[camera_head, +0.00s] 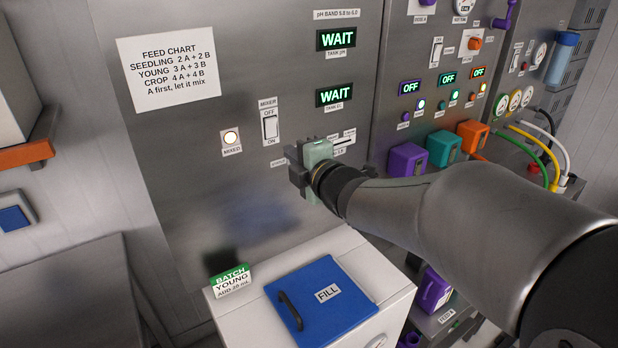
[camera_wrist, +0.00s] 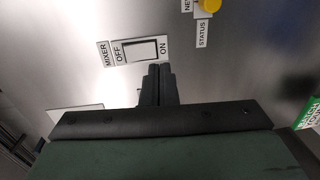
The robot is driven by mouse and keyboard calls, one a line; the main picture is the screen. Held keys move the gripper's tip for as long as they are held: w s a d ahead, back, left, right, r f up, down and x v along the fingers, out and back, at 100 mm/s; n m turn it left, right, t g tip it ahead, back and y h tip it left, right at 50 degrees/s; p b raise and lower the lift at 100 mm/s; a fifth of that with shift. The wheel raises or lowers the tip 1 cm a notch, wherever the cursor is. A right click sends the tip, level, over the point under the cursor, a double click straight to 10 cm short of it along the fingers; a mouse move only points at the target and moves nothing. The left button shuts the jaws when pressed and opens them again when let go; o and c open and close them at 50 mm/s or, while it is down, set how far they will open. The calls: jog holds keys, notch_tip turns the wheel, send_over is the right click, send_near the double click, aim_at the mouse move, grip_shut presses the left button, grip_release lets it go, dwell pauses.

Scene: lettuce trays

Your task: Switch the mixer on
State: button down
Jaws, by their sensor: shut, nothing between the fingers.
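The mixer switch (camera_head: 270,127) is a white rocker on the metal panel, with OFF above it and ON below it. It also shows in the wrist view (camera_wrist: 146,50), turned sideways with ON at the right. I cannot tell which half is pressed in. My gripper (camera_head: 296,166) is at the panel, below and right of the switch in the head view. In the wrist view its shut, empty fingertips (camera_wrist: 159,70) sit beside the rocker, close to its ON end. Whether they touch it is unclear.
A lit MIXED lamp (camera_head: 231,137) is left of the switch. Two WAIT displays (camera_head: 336,39) are above right. A yellow part (camera_wrist: 209,6) labelled STATUS shows in the wrist view. Below stands a white cabinet with a blue FILL lid (camera_head: 322,318) and a BATCH card (camera_head: 231,281).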

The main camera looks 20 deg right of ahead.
jog(key=f+b+v, duration=0.1)
jog(key=v, duration=0.7)
jog(key=shift+f, duration=0.35)
jog(key=s+d+f+m+g+h, duration=0.2)
jog(key=f+m+g+h, duration=0.1)
jog(key=f+m, duration=0.3)
jog(key=s+d+f+m+g+h, duration=0.2)
jog(key=f+m+g+h, duration=0.15)
jog(key=f+m, duration=0.25)
jog(key=s+a+f+m+g+y, duration=0.1)
jog(key=s+a+f+m+g, duration=0.2)
jog(key=s, duration=0.4)
jog(key=s+a+f+m+g+y, duration=0.1)
jog(key=s+a+f+m+g, duration=0.2)
jog(key=s+f+m+g, duration=0.1)
jog(key=s+m+g, duration=0.1)
jog(key=s+g, duration=0.1)
jog(key=s, duration=0.1)
jog(key=shift+s+f+m, duration=0.2)
jog(key=shift+f+m, duration=0.1)
jog(key=shift+m, duration=0.1)
jog(key=c, duration=2.1)
grip_release()
jog(key=shift+a, duration=0.1)
jog(key=shift+c, duration=0.2)
